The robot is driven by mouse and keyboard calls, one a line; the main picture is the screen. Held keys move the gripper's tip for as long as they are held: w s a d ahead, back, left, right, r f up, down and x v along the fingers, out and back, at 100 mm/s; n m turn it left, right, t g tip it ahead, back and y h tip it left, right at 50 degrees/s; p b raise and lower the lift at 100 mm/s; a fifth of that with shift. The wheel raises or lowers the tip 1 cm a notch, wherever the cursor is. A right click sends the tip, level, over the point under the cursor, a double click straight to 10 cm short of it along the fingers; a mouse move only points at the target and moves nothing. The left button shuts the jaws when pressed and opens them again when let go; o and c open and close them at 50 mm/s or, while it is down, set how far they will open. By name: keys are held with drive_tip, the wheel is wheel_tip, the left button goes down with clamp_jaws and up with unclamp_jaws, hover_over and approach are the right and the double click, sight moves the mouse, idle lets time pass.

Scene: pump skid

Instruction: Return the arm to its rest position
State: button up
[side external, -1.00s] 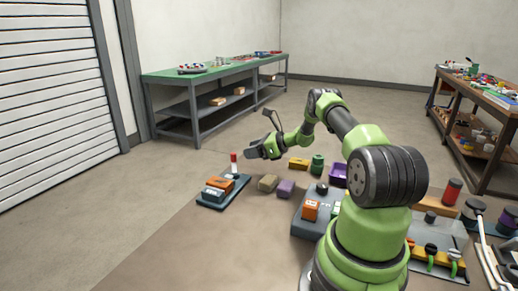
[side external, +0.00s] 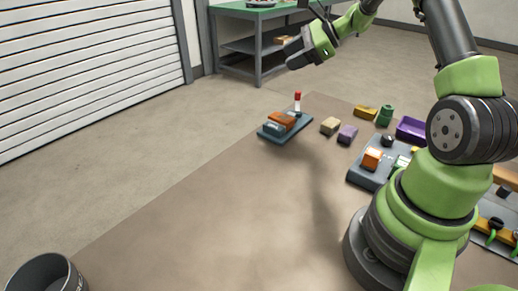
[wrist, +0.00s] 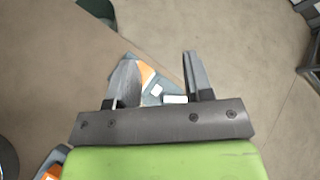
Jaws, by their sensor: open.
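My gripper (side external: 291,52) is in the upper middle of the side external view, raised well above the floor mat. In the wrist view its two fingers (wrist: 158,72) stand apart, with nothing held between them. Below it is a dark blue tray (side external: 271,134) carrying orange and blue-grey blocks (side external: 281,119), with a red-topped white post (side external: 298,102) at its far end. Part of this tray, with orange and white patches, shows between and beyond the fingers in the wrist view, partly hidden by the left finger.
Right of the tray lie a tan block (side external: 330,125), a purple block (side external: 347,134), a yellow block (side external: 365,112), a green piece (side external: 385,114) and a purple bin (side external: 411,129). A grey bucket (side external: 47,273) stands at the front left. A green-topped workbench (side external: 262,12) is behind. The mat's middle is bare.

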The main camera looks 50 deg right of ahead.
drive_tip(key=s+a+r+n+g, duration=0.2)
drive_tip(key=s+a+r+n, duration=0.3)
drive_tip(key=a, duration=0.4)
drive_tip(key=s+a+r+n+g, duration=0.2)
drive_tip(key=s+a+r+n, duration=0.1)
drive_tip(key=a+r+n, duration=0.5)
drive_tip(key=s+a+f+n+h, duration=0.1)
drive_tip(key=s+a+n, duration=0.2)
drive_tip(key=s, duration=0.4)
drive_tip(key=s+a+n+t+h, duration=0.1)
drive_tip(key=s+a+n, duration=0.3)
drive_tip(key=s, duration=0.4)
drive_tip(key=shift+f+n+h, duration=0.35)
drive_tip(key=shift+n+h, duration=0.05)
drive_tip(key=shift+n, duration=0.5)
